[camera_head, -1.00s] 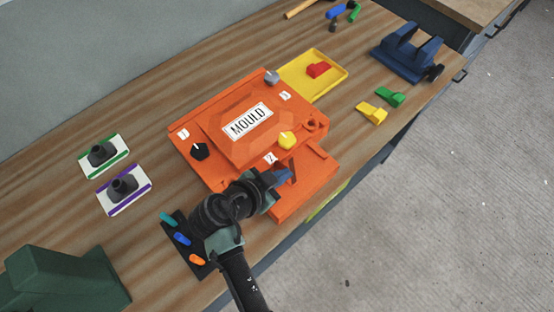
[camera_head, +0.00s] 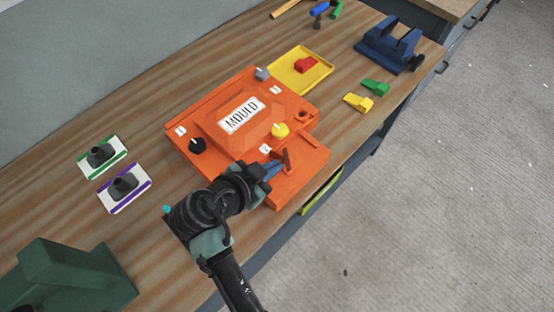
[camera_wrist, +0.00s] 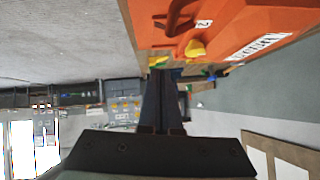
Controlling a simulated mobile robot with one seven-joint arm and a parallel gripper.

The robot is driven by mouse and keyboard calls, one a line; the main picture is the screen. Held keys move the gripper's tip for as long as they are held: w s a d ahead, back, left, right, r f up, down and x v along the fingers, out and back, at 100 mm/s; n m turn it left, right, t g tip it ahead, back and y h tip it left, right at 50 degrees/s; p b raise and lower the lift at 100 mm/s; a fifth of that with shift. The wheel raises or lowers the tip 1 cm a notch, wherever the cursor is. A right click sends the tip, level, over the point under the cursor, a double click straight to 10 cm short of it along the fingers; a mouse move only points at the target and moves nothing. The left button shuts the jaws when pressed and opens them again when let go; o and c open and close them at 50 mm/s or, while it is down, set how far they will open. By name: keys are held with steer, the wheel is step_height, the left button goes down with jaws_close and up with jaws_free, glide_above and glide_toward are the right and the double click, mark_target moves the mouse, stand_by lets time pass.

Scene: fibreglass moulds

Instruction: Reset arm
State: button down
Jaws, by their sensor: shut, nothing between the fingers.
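My gripper (camera_head: 273,169) is at the front of the orange mould (camera_head: 222,137) in the head view, over its lower front ledge. Its blue-grey fingers are together with nothing between them. In the wrist view the closed fingers (camera_wrist: 161,100) point away from the camera, and the orange mould (camera_wrist: 225,22) shows at the top right. The mould carries a white MOULD label, a yellow knob (camera_head: 280,130), a black knob (camera_head: 197,146) and a grey knob (camera_head: 262,74). I cannot tell whether the fingers touch the ledge.
A yellow tray (camera_head: 318,82) holds a red piece (camera_head: 305,65). Green (camera_head: 375,87) and yellow (camera_head: 358,102) wedges lie right of the mould. A blue vice (camera_head: 393,45) stands at the back right. Two white plates with black parts (camera_head: 124,187) lie left. A green block (camera_head: 70,275) stands front left.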

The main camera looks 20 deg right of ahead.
steer(key=b+v, duration=0.1)
steer(key=v, duration=0.5)
steer(key=w+a+r+n+t+y, duration=0.2)
steer(key=w+r+t, duration=0.2)
steer(key=r, duration=0.5)
steer(key=w+a+r+n+t+y, duration=0.1)
steer(key=w+a+r+n+t, duration=0.25)
steer(key=r, duration=0.55)
steer(key=w+r+n+t+y, duration=0.2)
steer(key=w+r+t, duration=0.2)
steer(key=w+r, duration=0.3)
steer(key=s+a+r+n+t+y, duration=0.1)
steer(key=s+r+t, duration=0.4)
steer(key=r, duration=0.9)
steer(key=s+a+r+n+t+y, duration=0.1)
steer(key=s+r+n+t+y, duration=0.2)
steer(key=r, duration=1.2)
steer(key=s+n+t, duration=0.3)
steer(key=s, duration=0.2)
steer(key=shift+r, duration=0.25)
